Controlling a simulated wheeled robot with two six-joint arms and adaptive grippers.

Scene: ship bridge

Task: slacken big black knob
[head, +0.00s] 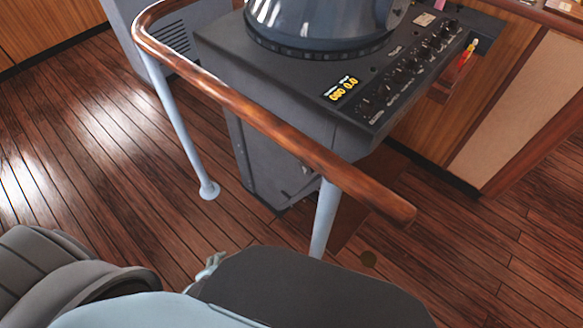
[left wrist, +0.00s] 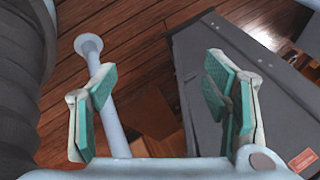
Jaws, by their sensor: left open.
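Several black knobs (head: 408,65) sit in a row along the right edge of the dark console top (head: 395,50). I cannot tell which of them, if any, is the big black knob. My left gripper (head: 210,268) is mostly hidden behind my own arm in the head view; only a pale finger part shows. In the left wrist view the left gripper (left wrist: 162,105) is open, its two green-padded fingers wide apart. Nothing is held between them. A pale rail post lies behind the gap, with the grey console (left wrist: 255,110) behind the right finger. My right gripper is not in view.
A wooden handrail (head: 270,125) on pale posts (head: 180,130) curves around the console's near side, between it and me. A dark hood (head: 320,22) stands on the console. Plank floor (head: 90,150) is clear at left. Wooden cabinets (head: 515,90) stand at right.

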